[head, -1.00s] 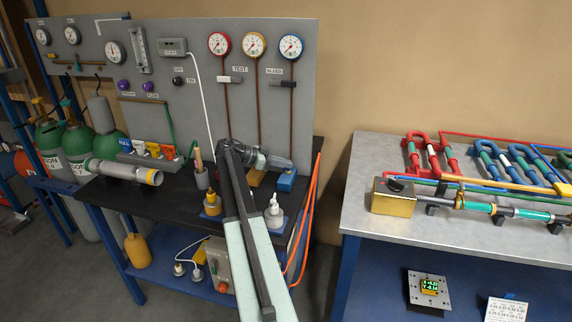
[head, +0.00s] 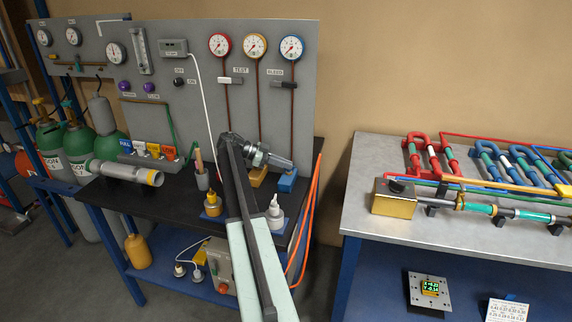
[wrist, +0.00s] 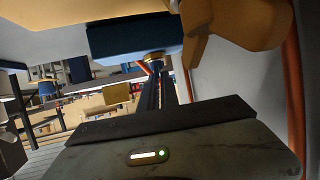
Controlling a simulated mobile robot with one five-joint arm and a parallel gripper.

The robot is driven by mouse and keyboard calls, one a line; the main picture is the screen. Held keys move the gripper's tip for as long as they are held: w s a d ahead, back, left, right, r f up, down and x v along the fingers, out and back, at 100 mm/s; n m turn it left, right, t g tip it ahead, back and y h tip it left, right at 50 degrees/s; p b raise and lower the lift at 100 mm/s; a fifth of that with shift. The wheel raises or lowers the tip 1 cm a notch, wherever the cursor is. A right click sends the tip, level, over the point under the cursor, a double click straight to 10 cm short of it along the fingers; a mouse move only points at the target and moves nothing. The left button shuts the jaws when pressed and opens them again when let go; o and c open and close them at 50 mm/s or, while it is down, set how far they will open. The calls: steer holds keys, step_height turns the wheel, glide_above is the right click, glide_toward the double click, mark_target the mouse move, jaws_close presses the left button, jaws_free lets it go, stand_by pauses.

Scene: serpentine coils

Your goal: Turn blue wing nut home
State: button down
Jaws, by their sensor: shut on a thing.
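The blue block (head: 287,183) stands on the dark bench below the blue-faced gauge. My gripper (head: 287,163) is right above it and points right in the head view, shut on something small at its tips. The wing nut itself cannot be made out in the head view, as the fingers cover it. In the wrist view the blue block (wrist: 135,38) is at the top, with a small brass-coloured fitting (wrist: 153,57) at its edge, where my narrow dark fingers (wrist: 155,75) reach.
A yellow block (head: 258,175) stands just left of the blue one. A white-topped bottle (head: 274,212) and a yellow-topped bottle (head: 212,203) stand near the bench front. Orange hoses (head: 312,210) hang at the bench's right edge. The gauge panel (head: 195,110) rises behind.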

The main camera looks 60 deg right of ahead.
steer(key=c, duration=1.6)
jaws_free()
steer(key=shift+w, duration=0.2)
steer(key=shift+s, duration=0.1)
steer(key=p+v, duration=0.3)
steer(key=v, duration=0.5)
steer(key=shift+f, duration=0.1)
